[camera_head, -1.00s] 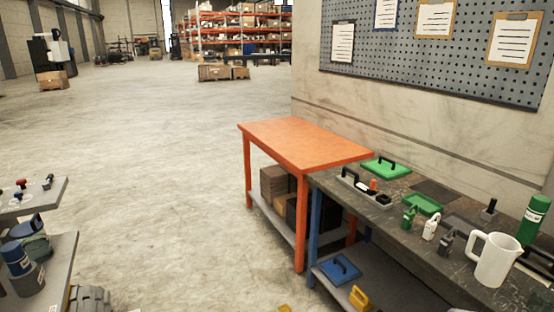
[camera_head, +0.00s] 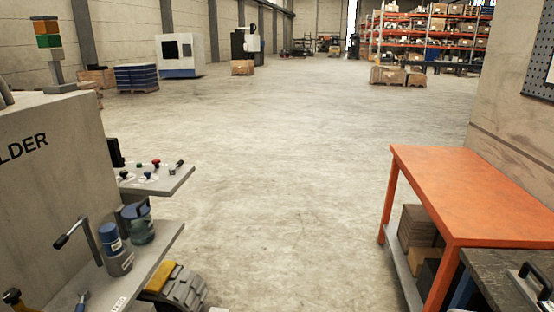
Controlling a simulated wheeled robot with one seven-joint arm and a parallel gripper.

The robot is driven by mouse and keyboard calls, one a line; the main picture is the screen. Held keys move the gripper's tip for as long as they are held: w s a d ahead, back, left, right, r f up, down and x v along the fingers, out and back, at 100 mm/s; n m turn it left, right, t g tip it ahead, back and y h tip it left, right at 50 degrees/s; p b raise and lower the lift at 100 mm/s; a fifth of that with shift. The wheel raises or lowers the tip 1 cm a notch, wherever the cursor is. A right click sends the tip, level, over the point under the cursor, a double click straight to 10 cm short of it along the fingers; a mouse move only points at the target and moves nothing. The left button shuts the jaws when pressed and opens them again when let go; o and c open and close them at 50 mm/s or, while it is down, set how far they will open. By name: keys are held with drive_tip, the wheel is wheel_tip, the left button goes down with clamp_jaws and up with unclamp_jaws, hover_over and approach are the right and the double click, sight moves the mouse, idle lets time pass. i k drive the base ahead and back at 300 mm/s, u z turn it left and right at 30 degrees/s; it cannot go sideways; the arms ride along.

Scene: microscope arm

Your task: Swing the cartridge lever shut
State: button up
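A lever with a black grip (camera_head: 68,238) sticks out to the left on the front of a large beige machine (camera_head: 45,165) at the left. Its thin grey arm runs down to the shelf beside a dark blue and grey cylinder (camera_head: 112,248). I cannot tell for sure that this is the cartridge lever, nor whether it stands open or shut. A darker blue-green jug-like container (camera_head: 138,224) stands behind the cylinder. My gripper is not in view.
A grey control shelf (camera_head: 165,181) with several knobs juts from the machine. An orange table (camera_head: 475,195) stands at the right, with a dark bench (camera_head: 497,284) in front. Wide open concrete floor (camera_head: 290,190) lies between them. A yellow-topped grey item (camera_head: 175,285) sits low near the machine.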

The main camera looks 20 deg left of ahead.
sight(83, 219)
drive_tip(key=u, duration=1)
drive_tip(key=i, duration=0.9)
drive_tip(key=u, duration=1.65)
drive_tip(key=i, duration=1.35)
drive_tip(key=u, duration=0.3)
